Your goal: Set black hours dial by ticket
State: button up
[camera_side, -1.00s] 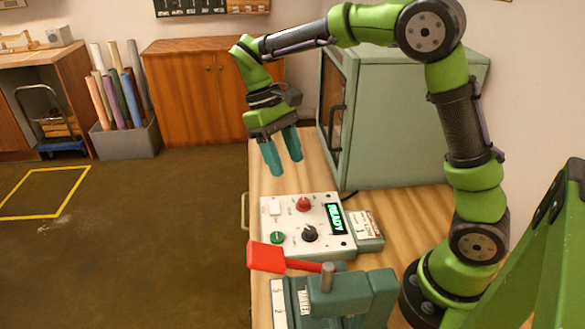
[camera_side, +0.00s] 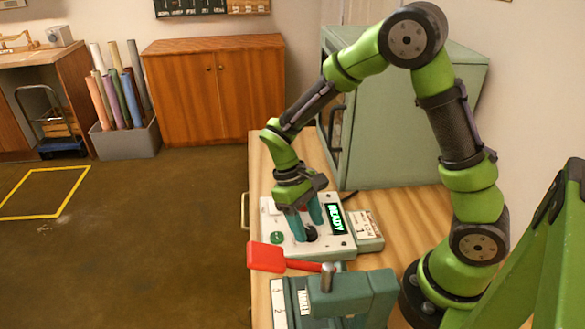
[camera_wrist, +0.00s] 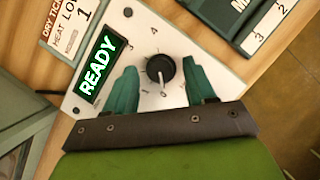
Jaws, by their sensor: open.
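The black hours dial (camera_wrist: 160,69) is on the white control panel (camera_wrist: 146,27), with numerals around it and a pale pointer mark toward its lower edge in the wrist view. My gripper (camera_wrist: 162,82) is open, its two teal fingertips on either side of the dial; I cannot tell whether they touch it. In the side view my gripper (camera_side: 308,232) is low over the panel, and the dial (camera_side: 311,235) shows partly between the fingers. The ticket (camera_wrist: 70,28) beside the panel reads "DRY", "HEAT LO" and a large 1. The green display (camera_wrist: 100,68) reads READY.
A green button (camera_side: 277,238) is on the panel's near left. A teal machine with a red-handled lever (camera_side: 268,257) stands in front of the panel. A grey-green cabinet (camera_side: 400,130) stands behind it. Bare wooden tabletop (camera_side: 415,205) shows to the right.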

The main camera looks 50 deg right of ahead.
jog(key=shift+c, duration=0.5)
grip_shut()
jog(key=shift+m, duration=0.3)
jog(key=m+y, duration=0.1)
jog(key=m, duration=0.2)
jog(key=shift+d+m+y, duration=0.15)
jog(key=shift+m+y, duration=0.15)
jog(key=shift+s+d+m+t+y, duration=0.1)
jog(key=shift+m+t+y, duration=0.25)
jog(key=shift+m, duration=0.8)
jog(key=shift+m+t+y, duration=0.25)
jog(key=shift+m+y, duration=0.1)
jog(key=shift+m, duration=0.8)
jog(key=shift+o, duration=0.5)
grip_release()
